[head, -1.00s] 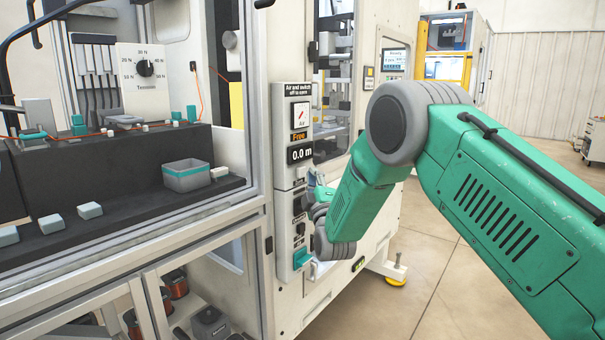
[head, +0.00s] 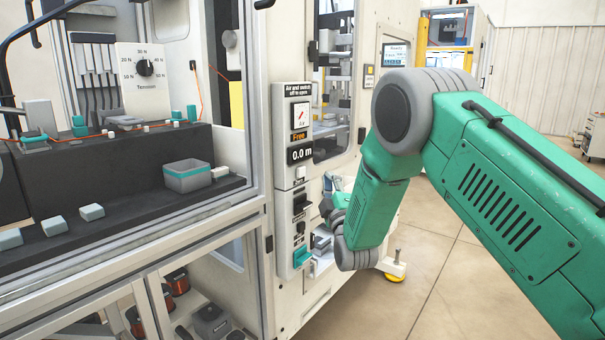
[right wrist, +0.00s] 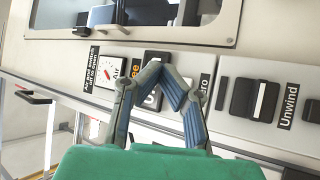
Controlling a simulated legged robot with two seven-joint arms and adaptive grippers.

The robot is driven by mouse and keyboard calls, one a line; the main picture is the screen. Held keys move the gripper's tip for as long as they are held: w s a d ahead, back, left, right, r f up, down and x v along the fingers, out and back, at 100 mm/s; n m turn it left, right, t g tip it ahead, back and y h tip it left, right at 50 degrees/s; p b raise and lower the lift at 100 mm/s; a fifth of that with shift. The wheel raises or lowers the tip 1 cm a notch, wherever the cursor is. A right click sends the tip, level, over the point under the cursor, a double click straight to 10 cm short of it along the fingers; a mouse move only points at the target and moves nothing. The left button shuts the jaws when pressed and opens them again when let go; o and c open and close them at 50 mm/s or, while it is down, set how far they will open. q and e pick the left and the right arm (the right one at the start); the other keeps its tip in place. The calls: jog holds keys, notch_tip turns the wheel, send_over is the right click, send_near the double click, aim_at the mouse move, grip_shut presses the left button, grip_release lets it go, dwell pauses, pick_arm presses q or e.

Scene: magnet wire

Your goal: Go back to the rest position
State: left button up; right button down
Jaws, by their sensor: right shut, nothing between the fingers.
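My right gripper (right wrist: 166,78) is shut and empty, its two fingertips meeting in the right wrist view. In the head view my green right arm comes in from the right. The gripper (head: 328,200) is small there, partly hidden by my own forearm, just right of the control panel (head: 298,112). In the right wrist view the fingers stand in front of the panel (right wrist: 228,128) and cover part of its display. They appear apart from it, though the exact gap is unclear. My left gripper is in neither view.
The winding machine fills the left, with a grey-teal bin (head: 187,180) on its dark shelf. A machine foot (head: 394,266) stands on the floor. Open floor (head: 440,270) lies right of the machine.

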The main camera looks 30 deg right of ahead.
dwell(0.6)
jog(key=s+a+f+m+g+y+p, duration=0.1)
jog(key=s+a+f+m+g+y, duration=0.25)
jog(key=f, duration=0.55)
jog(key=s+a+f+g+p, duration=0.1)
jog(key=s+a+f+g, duration=0.25)
jog(key=s+f, duration=0.45)
jog(key=s+a+f+m+g+y+p, duration=0.15)
jog(key=s+f+g, duration=0.25)
jog(key=f, duration=0.5)
jog(key=s+a+f+m+g, duration=0.1)
jog(key=s+a+f+g, duration=0.1)
jog(key=s, duration=0.8)
jog(key=s+a+f+m+g+y, duration=0.1)
jog(key=s+g, duration=0.4)
jog(key=s, duration=0.5)
jog(key=s+a+f+m+g+p, duration=0.1)
jog(key=s+a+f+m+g, duration=0.2)
jog(key=s, duration=0.8)
notch_tip(320, 180, down, 2)
jog(key=shift+a+f+y, duration=0.25)
jog(key=shift+a+y, duration=0.15)
jog(key=shift+a, duration=0.15)
